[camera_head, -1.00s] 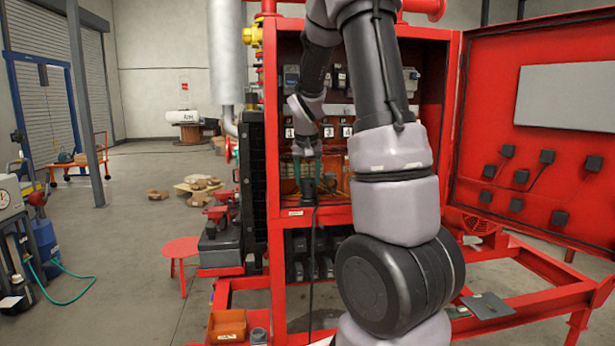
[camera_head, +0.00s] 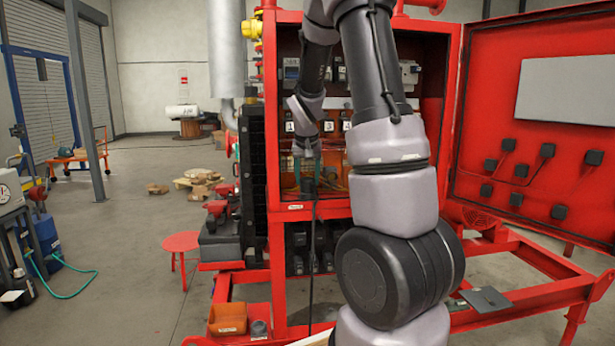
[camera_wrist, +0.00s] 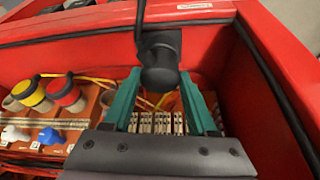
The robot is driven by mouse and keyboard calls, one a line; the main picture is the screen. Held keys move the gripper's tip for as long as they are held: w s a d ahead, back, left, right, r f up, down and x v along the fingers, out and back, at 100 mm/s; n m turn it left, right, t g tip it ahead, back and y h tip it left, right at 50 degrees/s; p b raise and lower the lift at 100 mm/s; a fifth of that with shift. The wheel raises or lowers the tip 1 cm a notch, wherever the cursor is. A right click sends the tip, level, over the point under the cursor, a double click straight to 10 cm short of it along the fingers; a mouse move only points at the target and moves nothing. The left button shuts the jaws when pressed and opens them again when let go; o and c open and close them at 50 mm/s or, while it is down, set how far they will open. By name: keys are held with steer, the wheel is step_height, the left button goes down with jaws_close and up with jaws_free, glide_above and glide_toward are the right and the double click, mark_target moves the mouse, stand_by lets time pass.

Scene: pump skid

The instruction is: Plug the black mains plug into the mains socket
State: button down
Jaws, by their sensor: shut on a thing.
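The black mains plug (camera_wrist: 160,62) is between the two teal fingers of my gripper (camera_wrist: 158,78) in the wrist view. My gripper is shut on it. Its black cable runs up out of the wrist picture. In the head view my gripper (camera_head: 306,170) is inside the open red cabinet, with the dark plug (camera_head: 308,187) just below it. The cable (camera_head: 312,240) hangs down past the cabinet's lower front edge. I cannot pick out the mains socket for certain in either view. The plug and fingers hide part of the cabinet interior.
Yellow and red round connectors (camera_wrist: 66,92) and blue and white ones (camera_wrist: 48,138) sit left of my gripper. A terminal row (camera_wrist: 158,122) lies behind it. The red cabinet wall (camera_wrist: 270,80) is close on the right. The cabinet door (camera_head: 530,150) stands open.

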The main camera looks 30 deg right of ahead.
steer(key=shift+f, duration=0.15)
steer(key=shift+c, duration=0.6)
jaws_free()
steer(key=v, duration=1)
steer(key=shift+s+r, duration=0.15)
steer(key=shift+r, duration=0.25)
steer(key=s+a+r+t+y, duration=0.1)
steer(key=s+a+r, duration=0.1)
steer(key=s+a, duration=0.2)
steer(key=s+a+r+t+y, duration=0.1)
steer(key=s+a, duration=0.3)
steer(key=s, duration=0.7)
steer(key=s+a+r+n+t+y, duration=0.1)
steer(key=s+a+r+y, duration=0.1)
steer(key=s+a, duration=0.3)
steer(key=s+r, duration=0.1)
steer(key=s, duration=0.1)
steer(key=shift+s+r, duration=0.2)
steer(key=shift+s, duration=0.1)
